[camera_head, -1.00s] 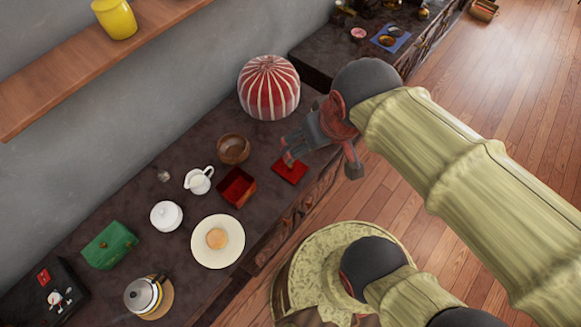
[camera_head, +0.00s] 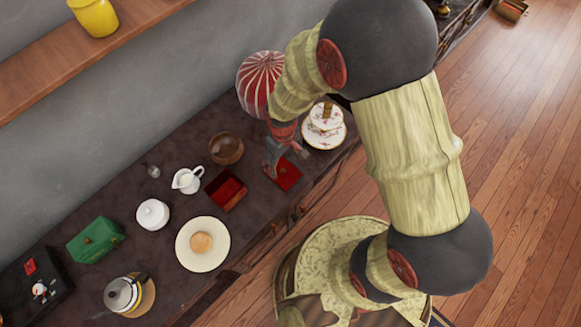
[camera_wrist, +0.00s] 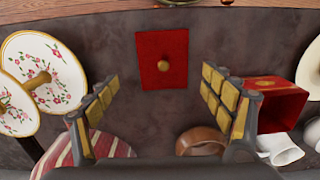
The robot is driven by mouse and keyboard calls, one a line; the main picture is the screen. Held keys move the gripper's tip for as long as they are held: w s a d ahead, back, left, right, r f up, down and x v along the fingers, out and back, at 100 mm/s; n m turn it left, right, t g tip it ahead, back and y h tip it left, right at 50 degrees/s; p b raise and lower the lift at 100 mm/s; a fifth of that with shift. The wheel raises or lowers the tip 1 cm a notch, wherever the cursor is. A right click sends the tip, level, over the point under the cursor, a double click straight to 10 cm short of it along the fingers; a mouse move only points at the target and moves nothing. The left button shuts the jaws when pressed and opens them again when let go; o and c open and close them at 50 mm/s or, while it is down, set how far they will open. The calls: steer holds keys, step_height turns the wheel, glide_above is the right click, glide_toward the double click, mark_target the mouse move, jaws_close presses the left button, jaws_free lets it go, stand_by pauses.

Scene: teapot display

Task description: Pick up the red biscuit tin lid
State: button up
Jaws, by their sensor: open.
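The red biscuit tin lid (camera_head: 283,175) lies flat on the dark counter, a red square with a small gold knob. In the wrist view the lid (camera_wrist: 162,62) is ahead of my fingers, roughly centred between them, knob up. My gripper (camera_head: 278,158) is over the counter by the lid, pointing down. In the wrist view my gripper (camera_wrist: 163,95) is open and empty, its yellow-padded fingers spread either side. The open red tin (camera_head: 225,190) stands left of the lid; in the wrist view the tin (camera_wrist: 277,103) is at the right, beside a finger.
A tiered floral cake stand (camera_head: 323,130) is right of the lid. A red-striped dome (camera_head: 257,80) stands behind. A brown bowl (camera_head: 226,148), white jug (camera_head: 187,180) and plate with a biscuit (camera_head: 188,250) are to the left. The counter's front edge (camera_wrist: 110,8) is close to the lid.

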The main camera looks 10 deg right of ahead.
mark_target(283, 170)
steer(key=shift+s+a+f, duration=0.2)
steer(key=shift+s+f, duration=0.05)
steer(key=shift+f, duration=0.05)
step_height(283, 170, down, 2)
steer(key=shift+w+f+b, duration=0.15)
steer(key=shift+b, duration=0.25)
step_height(283, 170, down, 5)
steer(key=shift+a+b, duration=0.1)
steer(key=shift+b, duration=0.75)
steer(key=shift+c, duration=1.3)
steer(key=c, duration=0.8)
steer(key=shift+o, duration=0.2)
